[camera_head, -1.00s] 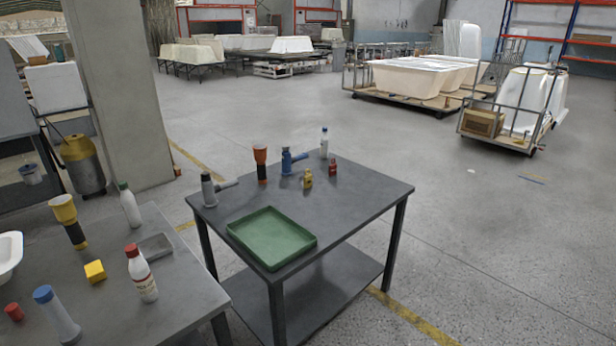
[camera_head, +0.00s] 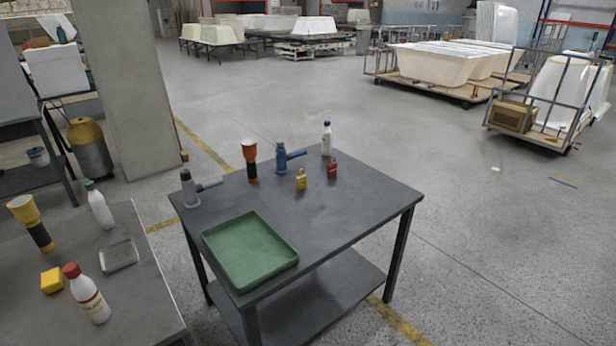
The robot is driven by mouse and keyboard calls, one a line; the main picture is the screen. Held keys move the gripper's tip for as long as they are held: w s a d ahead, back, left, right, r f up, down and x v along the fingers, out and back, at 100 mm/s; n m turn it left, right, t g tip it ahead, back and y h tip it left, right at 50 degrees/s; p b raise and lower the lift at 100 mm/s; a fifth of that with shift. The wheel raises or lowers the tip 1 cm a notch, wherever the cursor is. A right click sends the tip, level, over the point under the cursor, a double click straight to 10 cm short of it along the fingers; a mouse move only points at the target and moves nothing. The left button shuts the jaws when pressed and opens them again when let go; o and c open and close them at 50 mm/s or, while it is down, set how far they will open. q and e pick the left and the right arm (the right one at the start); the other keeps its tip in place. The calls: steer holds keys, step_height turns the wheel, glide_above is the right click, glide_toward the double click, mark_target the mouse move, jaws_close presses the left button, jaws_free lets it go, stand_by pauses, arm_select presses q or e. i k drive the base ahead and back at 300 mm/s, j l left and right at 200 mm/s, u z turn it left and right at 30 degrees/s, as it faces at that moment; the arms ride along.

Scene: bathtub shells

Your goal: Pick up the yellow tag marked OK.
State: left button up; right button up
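A small yellow tag (camera_head: 301,181) stands on the far half of the dark grey table (camera_head: 350,215) in the middle of the view. Its marking is too small to read. A red tag (camera_head: 332,168) of similar size stands just to its right. Neither of my grippers shows in the view.
The table also holds a green tray (camera_head: 250,250), an orange flashlight (camera_head: 250,160), a blue tool (camera_head: 284,158), a grey tool (camera_head: 192,188) and a white bottle (camera_head: 326,139). A second table (camera_head: 140,280) with several items stands at the lower left. Floor (camera_head: 480,250) to the right is clear.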

mark_target(302, 181)
steer(key=i+l, duration=0.35)
steer(key=i+l+u, duration=0.1)
steer(key=i+l, duration=0.25)
steer(key=l, duration=0.15)
